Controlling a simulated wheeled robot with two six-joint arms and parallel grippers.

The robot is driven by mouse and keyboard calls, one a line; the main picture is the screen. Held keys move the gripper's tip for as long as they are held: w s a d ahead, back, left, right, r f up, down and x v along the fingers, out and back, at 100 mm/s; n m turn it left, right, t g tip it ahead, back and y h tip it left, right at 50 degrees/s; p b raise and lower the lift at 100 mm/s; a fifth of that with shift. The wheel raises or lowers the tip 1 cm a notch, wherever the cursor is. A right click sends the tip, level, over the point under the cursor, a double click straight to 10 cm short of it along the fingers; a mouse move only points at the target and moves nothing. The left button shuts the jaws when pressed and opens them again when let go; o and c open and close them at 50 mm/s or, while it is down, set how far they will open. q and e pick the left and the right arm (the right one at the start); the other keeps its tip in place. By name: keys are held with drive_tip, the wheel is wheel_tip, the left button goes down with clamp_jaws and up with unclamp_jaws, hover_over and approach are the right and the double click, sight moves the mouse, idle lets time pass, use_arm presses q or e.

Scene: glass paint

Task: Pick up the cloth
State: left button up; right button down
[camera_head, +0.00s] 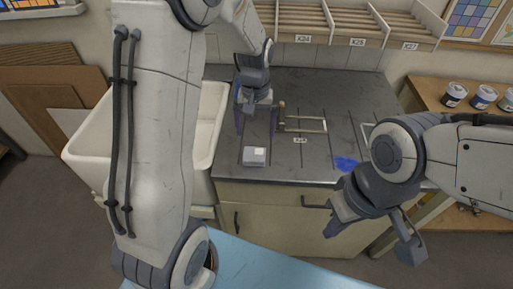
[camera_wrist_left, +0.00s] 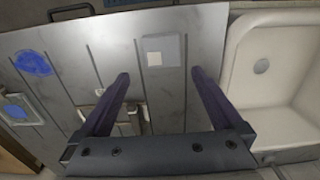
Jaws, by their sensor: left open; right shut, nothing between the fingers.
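A small grey block-like thing with a pale square on top (camera_head: 254,156) lies on the dark worktop near its front edge; it looks like a folded cloth, though I cannot be sure. It also shows in the left wrist view (camera_wrist_left: 172,50), just beyond and between the fingertips. My left gripper (camera_head: 257,122) is open and empty above the worktop, farther back than the grey thing and apart from it. In the left wrist view its two fingers (camera_wrist_left: 160,76) stand wide apart. My right gripper (camera_head: 335,228) is shut and empty, in front of the worktop at the right.
A flat blue patch (camera_head: 346,163) lies on the worktop (camera_head: 300,170) at the right. A metal-edged frame (camera_head: 303,124) is right of my left gripper. A white sink (camera_head: 85,152) adjoins on the left. Paint cans (camera_head: 483,97) stand on a wooden shelf at the right.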

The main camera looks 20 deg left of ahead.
use_arm(q)
hover_over(255, 153)
wheel_tip(255, 153, down, 5)
drive_tip(key=shift+r, duration=0.15)
wheel_tip(255, 153, down, 5)
drive_tip(key=shift+s+r+p, duration=0.1)
drive_tip(key=shift+s+p, duration=0.05)
drive_tip(key=shift+p, duration=0.75)
drive_tip(key=shift+f, duration=0.3)
drive_tip(key=c, duration=1.1)
drive_tip(key=shift+r, duration=0.1)
drive_tip(key=shift+r, duration=0.45)
drive_tip(key=r, duration=0.1)
drive_tip(key=d+r+b, duration=0.1)
drive_tip(key=r, duration=0.1)
drive_tip(key=shift+s+r, duration=0.15)
drive_tip(key=shift+r, duration=0.15)
drive_tip(key=s+d+r, duration=0.1)
drive_tip(key=d+r, duration=0.1)
drive_tip(key=d, duration=0.1)
drive_tip(key=s+d+r+b, duration=0.1)
drive_tip(key=s+d+r, duration=0.1)
drive_tip(key=d, duration=0.1)
drive_tip(key=s+d+r+b, duration=0.1)
drive_tip(key=s+d+r, duration=0.1)
drive_tip(key=d, duration=0.1)
drive_tip(key=shift+s+r, duration=0.2)
